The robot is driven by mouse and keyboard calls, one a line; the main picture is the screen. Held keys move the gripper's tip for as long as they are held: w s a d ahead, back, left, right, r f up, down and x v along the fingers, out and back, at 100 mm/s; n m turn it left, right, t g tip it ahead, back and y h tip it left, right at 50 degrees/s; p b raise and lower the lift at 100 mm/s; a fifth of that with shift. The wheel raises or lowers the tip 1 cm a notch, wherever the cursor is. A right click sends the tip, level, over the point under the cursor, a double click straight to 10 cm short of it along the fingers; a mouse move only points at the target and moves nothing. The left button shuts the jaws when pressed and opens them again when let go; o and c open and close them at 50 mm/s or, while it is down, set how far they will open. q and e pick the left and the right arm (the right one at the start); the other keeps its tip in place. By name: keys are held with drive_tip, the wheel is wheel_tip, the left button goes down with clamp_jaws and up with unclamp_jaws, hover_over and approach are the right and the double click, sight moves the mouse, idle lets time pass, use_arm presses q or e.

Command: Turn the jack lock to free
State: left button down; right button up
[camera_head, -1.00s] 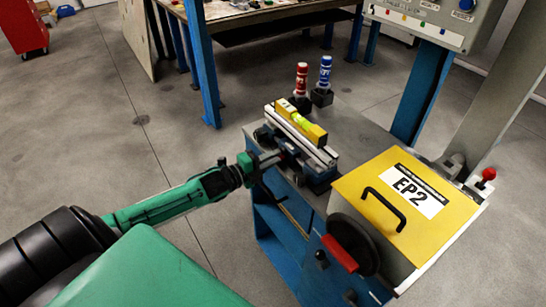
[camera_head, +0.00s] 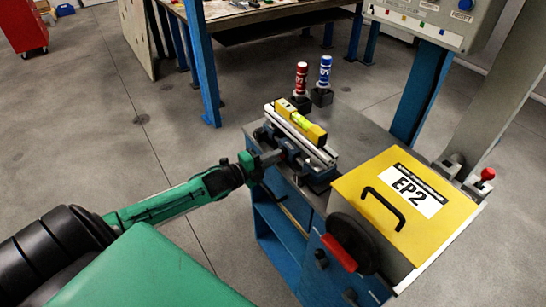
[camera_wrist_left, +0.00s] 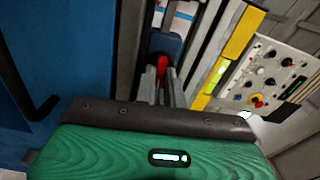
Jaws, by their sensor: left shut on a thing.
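My left gripper (camera_head: 272,157) reaches in from the left at the near-left side of a blue and grey jack fixture (camera_head: 318,176) on the cabinet top. In the left wrist view its two grey fingers (camera_wrist_left: 161,88) point away from me, with a small red piece (camera_wrist_left: 162,67) between them, below a dark blue block (camera_wrist_left: 166,45). The red piece looks like the jack lock's lever; the fingers hide most of it, and its setting cannot be read. A yellow spirit level (camera_head: 301,122) lies on the fixture's rails. My right gripper is not in view.
A yellow EP2 box (camera_head: 405,190) with a black handle stands to the right. A black handwheel with a red grip (camera_head: 339,252) is on the front. Red (camera_head: 301,78) and blue (camera_head: 325,76) cylinders stand behind the fixture. A control panel (camera_head: 430,20) is at back right.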

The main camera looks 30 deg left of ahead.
use_arm(q)
drive_tip(key=shift+f+n+p, duration=0.1)
drive_tip(key=shift+n+p, duration=2.45)
drive_tip(key=shift+n, duration=5.95)
drive_tip(key=c, duration=1.8)
unclamp_jaws()
drive_tip(key=shift+o, duration=0.2)
drive_tip(key=shift+s, duration=0.1)
drive_tip(key=b+v, duration=0.2)
drive_tip(key=v, duration=1.1)
drive_tip(key=shift+s, duration=0.3)
